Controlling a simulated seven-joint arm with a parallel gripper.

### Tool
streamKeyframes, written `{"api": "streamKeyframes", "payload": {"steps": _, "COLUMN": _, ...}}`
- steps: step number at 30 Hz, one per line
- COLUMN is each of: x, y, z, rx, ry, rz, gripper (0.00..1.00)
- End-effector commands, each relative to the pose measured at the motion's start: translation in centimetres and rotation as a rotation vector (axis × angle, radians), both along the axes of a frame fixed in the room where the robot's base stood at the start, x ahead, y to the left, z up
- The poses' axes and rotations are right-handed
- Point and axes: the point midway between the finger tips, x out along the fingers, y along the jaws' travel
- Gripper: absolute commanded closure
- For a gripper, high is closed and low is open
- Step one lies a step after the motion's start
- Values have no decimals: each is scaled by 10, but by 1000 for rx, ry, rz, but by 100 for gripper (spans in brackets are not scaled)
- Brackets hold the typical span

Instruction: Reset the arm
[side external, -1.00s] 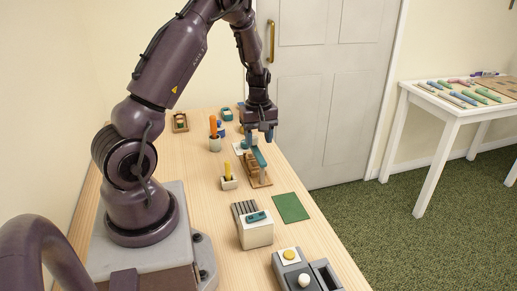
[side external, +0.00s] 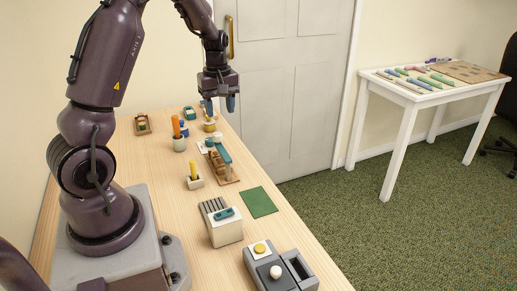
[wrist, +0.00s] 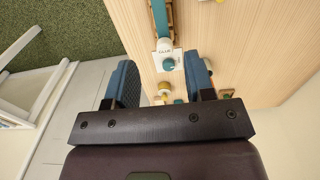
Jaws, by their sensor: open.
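My gripper (side external: 220,106) is open and empty, pointing down above the far end of the wooden table. Its two blue fingers also show apart in the wrist view (wrist: 160,70). A device with a teal bar (side external: 222,152) sits on a small brown board (side external: 226,176), nearer the camera than my gripper and apart from it. The teal bar shows past the fingertips in the wrist view (wrist: 160,18). A small yellow item (side external: 209,127) stands on the table near and below my gripper, partly behind it.
On the table are a cup with an orange handle (side external: 176,129), a yellow-handled item in a holder (side external: 193,172), a white slotted block (side external: 224,230), a green mat (side external: 258,202) and a grey button box (side external: 270,272). A door (side external: 285,90) stands behind. A white side table (side external: 405,95) is at right.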

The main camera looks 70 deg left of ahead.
Motion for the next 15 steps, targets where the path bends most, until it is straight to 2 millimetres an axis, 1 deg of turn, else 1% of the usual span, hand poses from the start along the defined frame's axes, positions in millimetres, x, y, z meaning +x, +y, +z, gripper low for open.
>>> {"api": "streamKeyframes", "payload": {"steps": 3, "x": -3, "y": -1, "z": -2, "rx": -2, "ry": 11, "rz": -67, "gripper": 51}}
{"api": "streamKeyframes", "payload": {"steps": 5, "x": -11, "y": -11, "z": -9, "rx": -25, "ry": 38, "rz": -142, "gripper": 51}}
{"api": "streamKeyframes", "payload": {"steps": 6, "x": -15, "y": -22, "z": -6, "rx": -37, "ry": 36, "rz": -216, "gripper": 51}}
{"api": "streamKeyframes", "payload": {"steps": 11, "x": -17, "y": -69, "z": 20, "rx": -49, "ry": -11, "rz": -473, "gripper": 51}}
{"api": "streamKeyframes", "payload": {"steps": 14, "x": -20, "y": -102, "z": 41, "rx": -35, "ry": -55, "rz": -651, "gripper": 51}}
{"api": "streamKeyframes", "payload": {"steps": 15, "x": -22, "y": -117, "z": 49, "rx": -25, "ry": -74, "rz": -727, "gripper": 51}}
